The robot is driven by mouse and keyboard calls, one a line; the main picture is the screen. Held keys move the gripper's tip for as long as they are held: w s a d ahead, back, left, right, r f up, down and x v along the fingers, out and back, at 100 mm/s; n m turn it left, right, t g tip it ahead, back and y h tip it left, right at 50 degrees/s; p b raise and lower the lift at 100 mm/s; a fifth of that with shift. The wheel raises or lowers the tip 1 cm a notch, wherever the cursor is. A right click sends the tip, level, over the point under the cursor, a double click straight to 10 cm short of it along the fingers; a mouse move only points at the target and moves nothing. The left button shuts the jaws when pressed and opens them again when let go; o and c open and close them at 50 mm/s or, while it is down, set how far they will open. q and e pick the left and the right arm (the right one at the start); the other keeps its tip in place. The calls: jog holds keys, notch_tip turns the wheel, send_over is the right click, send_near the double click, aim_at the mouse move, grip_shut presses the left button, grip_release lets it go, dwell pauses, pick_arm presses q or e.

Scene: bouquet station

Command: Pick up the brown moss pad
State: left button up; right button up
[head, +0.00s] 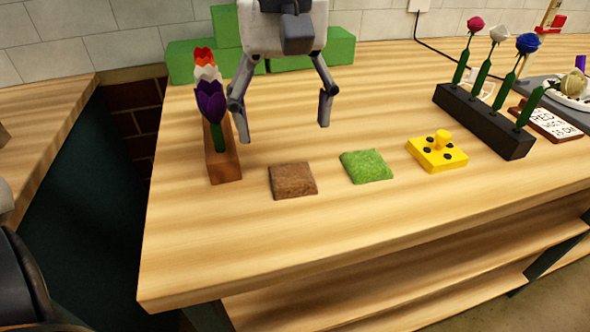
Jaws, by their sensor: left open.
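The brown moss pad (293,181) lies flat on the wooden table, a small square with a rough brown top. My left gripper (285,132) is open and empty. It comes down from the top of the head view and appears above and behind the brown pad, apart from it. Its left finger overlaps the tulips in the picture. A green moss pad (366,166) lies to the right of the brown one. My right gripper does not show.
A wooden holder (223,164) with several tulips stands left of the brown pad. A yellow block with a knob (437,153) and a black rack (484,121) of roses are to the right. Green blocks (341,46) stand at the back. The table front is clear.

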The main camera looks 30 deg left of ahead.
aim_at(291, 172)
pick_arm(q)
jog(key=f, duration=0.2)
jog(key=f+b, duration=0.1)
jog(key=f, duration=0.2)
jog(key=d+f, duration=0.1)
jog(key=f, duration=0.2)
jog(key=shift+r, duration=0.15)
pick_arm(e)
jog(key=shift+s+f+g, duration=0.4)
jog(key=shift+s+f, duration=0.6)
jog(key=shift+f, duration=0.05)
pick_arm(q)
jog(key=c, duration=0.9)
